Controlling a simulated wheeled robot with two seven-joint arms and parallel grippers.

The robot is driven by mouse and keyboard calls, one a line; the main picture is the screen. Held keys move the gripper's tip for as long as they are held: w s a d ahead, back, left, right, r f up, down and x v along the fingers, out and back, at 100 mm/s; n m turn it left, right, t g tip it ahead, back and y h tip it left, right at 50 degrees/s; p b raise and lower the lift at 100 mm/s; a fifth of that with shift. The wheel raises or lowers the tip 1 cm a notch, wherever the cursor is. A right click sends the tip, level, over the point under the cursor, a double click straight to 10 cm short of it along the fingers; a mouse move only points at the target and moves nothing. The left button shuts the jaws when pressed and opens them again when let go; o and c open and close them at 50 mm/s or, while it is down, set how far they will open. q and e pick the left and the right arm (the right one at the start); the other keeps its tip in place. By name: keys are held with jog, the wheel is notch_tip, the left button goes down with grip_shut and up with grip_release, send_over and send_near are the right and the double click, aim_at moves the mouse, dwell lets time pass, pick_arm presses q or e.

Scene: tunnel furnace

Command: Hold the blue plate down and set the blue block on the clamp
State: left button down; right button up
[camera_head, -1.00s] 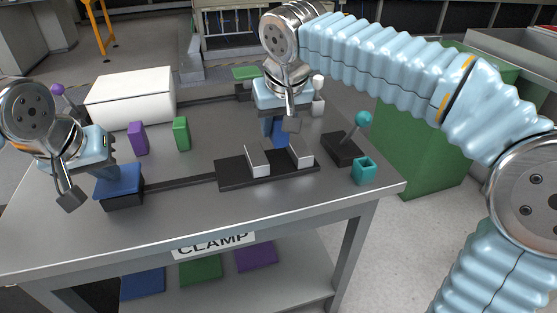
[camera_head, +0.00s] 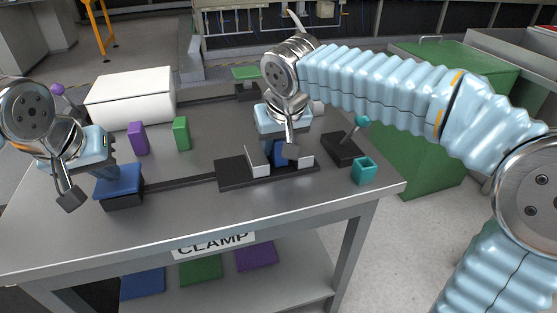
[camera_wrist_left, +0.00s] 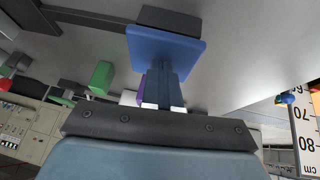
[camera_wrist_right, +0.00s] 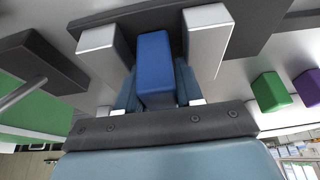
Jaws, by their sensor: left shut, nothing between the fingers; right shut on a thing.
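The blue plate (camera_head: 120,180) sits on a dark base at the left of the table. It also shows in the left wrist view (camera_wrist_left: 190,45). My left gripper (camera_head: 108,168) is shut and empty, its fingertips at the plate's top face. The clamp (camera_head: 232,175) is a dark base with two pale upright jaws. My right gripper (camera_head: 280,145) is shut on the blue block (camera_head: 279,157) and holds it between the clamp's jaws. In the right wrist view the block (camera_wrist_right: 155,65) lies between the two jaws. Whether it touches the clamp base I cannot tell.
A purple block (camera_head: 138,138) and a green block (camera_head: 182,133) stand behind the clamp's rail. A white box (camera_head: 130,97) is at the back left.

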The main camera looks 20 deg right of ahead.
pick_arm(q)
jog(key=shift+f, duration=0.1)
pick_arm(e)
jog(key=o, duration=1.2)
jog(key=shift+c, duration=0.2)
notch_tip(320, 180, up, 4)
jog(key=shift+d+r, duration=0.1)
notch_tip(320, 180, up, 11)
dwell(0.5)
